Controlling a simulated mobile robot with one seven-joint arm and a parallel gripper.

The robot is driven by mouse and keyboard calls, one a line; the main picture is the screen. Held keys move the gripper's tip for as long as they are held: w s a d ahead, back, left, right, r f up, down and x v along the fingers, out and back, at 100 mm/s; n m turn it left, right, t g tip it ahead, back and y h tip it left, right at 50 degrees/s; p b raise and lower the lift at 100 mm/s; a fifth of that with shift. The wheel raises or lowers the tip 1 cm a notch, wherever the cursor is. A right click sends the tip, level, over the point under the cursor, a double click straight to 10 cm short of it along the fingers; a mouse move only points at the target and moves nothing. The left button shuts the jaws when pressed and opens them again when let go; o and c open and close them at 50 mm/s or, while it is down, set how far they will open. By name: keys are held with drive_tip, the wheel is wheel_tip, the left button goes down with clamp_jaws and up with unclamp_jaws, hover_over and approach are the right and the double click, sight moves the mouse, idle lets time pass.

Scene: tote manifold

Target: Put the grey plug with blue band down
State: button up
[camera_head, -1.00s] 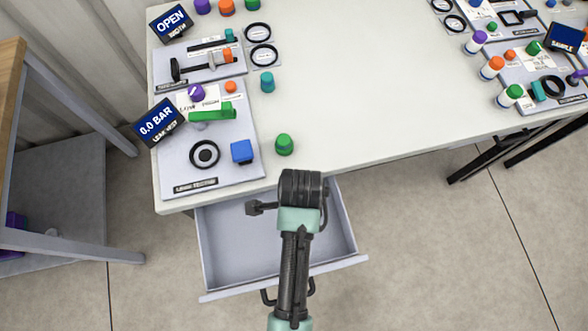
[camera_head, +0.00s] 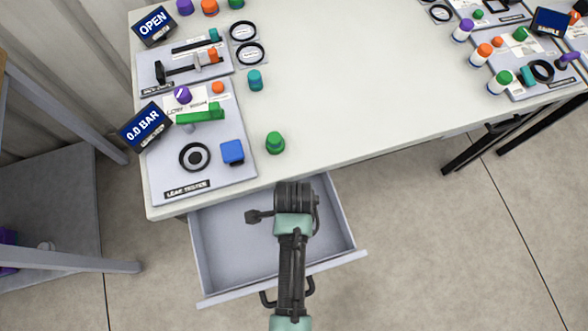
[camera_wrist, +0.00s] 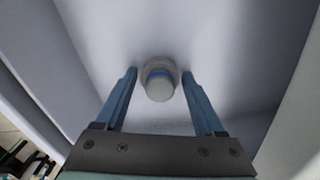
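The grey plug with the blue band (camera_wrist: 160,84) shows in the wrist view between the two blue fingertips of my gripper (camera_wrist: 160,72). Its wider end lies level with the fingertips, and they close on its sides. Its end points toward the camera. My gripper is inside the open grey drawer (camera_head: 220,250) under the table. Whether the plug touches the drawer floor cannot be told. In the head view my wrist hides the fingers and the plug.
The white table (camera_head: 350,90) overhangs the drawer. On it stand a leak tester board (camera_head: 225,180), a green knob-like part (camera_head: 275,143) and a blue block (camera_head: 232,152). The drawer walls are close around my gripper; its visible floor looks bare. A grey shelf stand (camera_head: 50,190) is at left.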

drive_tip(key=shift+o, duration=0.9)
wheel_tip(320, 180, up, 12)
drive_tip(key=p, duration=0.2)
drive_tip(key=w+r+n+t, duration=0.5)
drive_tip(key=w+r+t, duration=0.3)
drive_tip(key=w+r, duration=0.9)
drive_tip(key=w+r+n+t, duration=0.2)
drive_tip(key=w+r+t, duration=0.1)
drive_tip(key=r, duration=0.5)
drive_tip(key=w+r+n+t, duration=0.2)
drive_tip(key=r+t, duration=0.1)
drive_tip(key=r, duration=0.5)
wheel_tip(320, 180, up, 17)
drive_tip(key=s+n+t, duration=0.1)
drive_tip(key=n+t, duration=0.3)
drive_tip(key=t, duration=0.2)
drive_tip(key=s+r+n+t, duration=0.2)
drive_tip(key=s+r, duration=0.3)
drive_tip(key=r, duration=0.4)
drive_tip(key=s+r+n+t, duration=0.2)
drive_tip(key=s+r+t, duration=0.3)
drive_tip(key=r, duration=0.4)
drive_tip(key=shift+s, duration=0.8)
